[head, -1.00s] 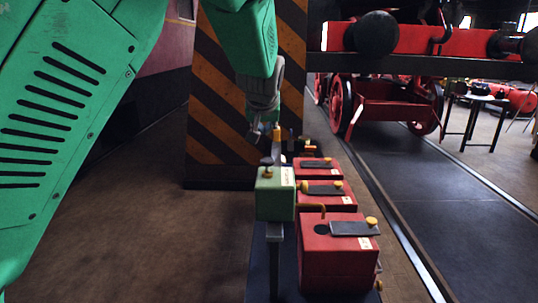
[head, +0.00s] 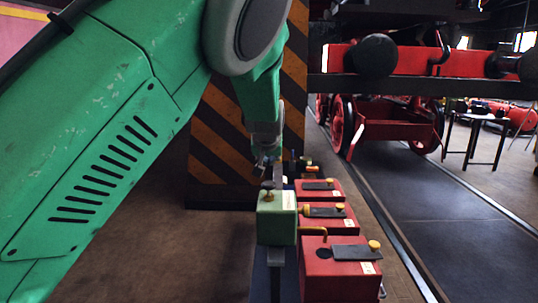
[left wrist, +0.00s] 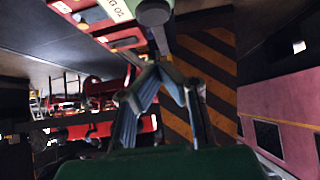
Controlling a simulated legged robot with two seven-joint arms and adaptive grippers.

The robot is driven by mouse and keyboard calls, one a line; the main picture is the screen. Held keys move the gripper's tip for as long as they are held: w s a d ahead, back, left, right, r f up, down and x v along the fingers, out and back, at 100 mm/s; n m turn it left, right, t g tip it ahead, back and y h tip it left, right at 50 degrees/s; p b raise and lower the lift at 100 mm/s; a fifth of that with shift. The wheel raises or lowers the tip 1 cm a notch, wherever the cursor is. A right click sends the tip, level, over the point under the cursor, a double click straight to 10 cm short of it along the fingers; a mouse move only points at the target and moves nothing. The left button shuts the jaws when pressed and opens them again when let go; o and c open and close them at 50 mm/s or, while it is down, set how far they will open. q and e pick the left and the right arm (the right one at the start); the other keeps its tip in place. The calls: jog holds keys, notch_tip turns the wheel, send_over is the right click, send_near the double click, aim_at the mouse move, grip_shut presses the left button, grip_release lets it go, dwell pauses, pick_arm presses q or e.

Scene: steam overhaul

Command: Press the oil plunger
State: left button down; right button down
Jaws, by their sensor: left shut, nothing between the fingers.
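The green oiler box (head: 276,218) stands on a narrow post beside the red boxes in the head view. A dark, flat-topped plunger (head: 267,185) with a brass collar sits on its top. My left gripper (head: 262,167) is just above or behind the plunger; I cannot tell whether they touch. In the left wrist view my left gripper's fingers (left wrist: 157,70) come together at the tips with nothing between them. A round grey-green knob on a stem (left wrist: 153,12) shows beyond the tips, probably the plunger. My right gripper is out of view.
Several red boxes (head: 338,275) with dark lids and brass knobs stand in a row right of the green box. A striped pillar (head: 215,165) rises behind. A red locomotive (head: 395,130) and rails are at the right. Open floor (head: 150,240) lies to the left.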

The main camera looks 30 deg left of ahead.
aim_at(268, 184)
pick_arm(q)
jog(key=x, duration=0.4)
notch_tip(268, 184, down, 3)
jog(key=shift+a+r+p, duration=0.15)
jog(key=shift+r+p, duration=0.05)
jog(key=shift+p, duration=0.2)
jog(key=shift+f, duration=0.7)
jog(key=shift+f, duration=0.1)
